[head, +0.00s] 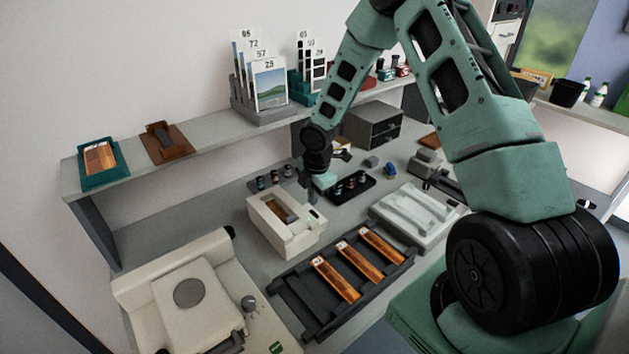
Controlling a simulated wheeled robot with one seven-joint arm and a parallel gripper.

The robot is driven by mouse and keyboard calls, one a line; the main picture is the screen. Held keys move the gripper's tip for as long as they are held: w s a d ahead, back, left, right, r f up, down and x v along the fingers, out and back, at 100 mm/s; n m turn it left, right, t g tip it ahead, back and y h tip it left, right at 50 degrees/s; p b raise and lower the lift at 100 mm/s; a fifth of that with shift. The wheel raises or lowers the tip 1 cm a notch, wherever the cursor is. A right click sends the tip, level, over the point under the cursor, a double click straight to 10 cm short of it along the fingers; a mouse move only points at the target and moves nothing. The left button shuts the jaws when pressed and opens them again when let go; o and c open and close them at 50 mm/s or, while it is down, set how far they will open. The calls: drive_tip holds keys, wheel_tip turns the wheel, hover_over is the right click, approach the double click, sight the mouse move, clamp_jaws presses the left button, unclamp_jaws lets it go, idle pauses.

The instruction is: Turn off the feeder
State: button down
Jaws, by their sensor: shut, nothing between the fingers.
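A small cream box-shaped device (285,238) with a dark slot and a brown film strip in its top stands mid-bench; it looks like the feeder. A small green mark shows on its front. My gripper (314,197) points down at the device's back right corner. It is shut with nothing in it. I cannot tell whether its tips touch the device, and I cannot make out a switch clearly.
A dark tray (318,327) with orange film strips lies in front. A larger cream machine (190,290) stands at left, a white tray (412,214) at right. Small bottles on a black holder (350,188) stand close behind the gripper. A shelf (190,160) runs along the wall.

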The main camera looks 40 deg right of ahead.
sight(311, 212)
drive_tip(key=shift+w+f, duration=0.2)
drive_tip(key=shift+f, duration=1.6)
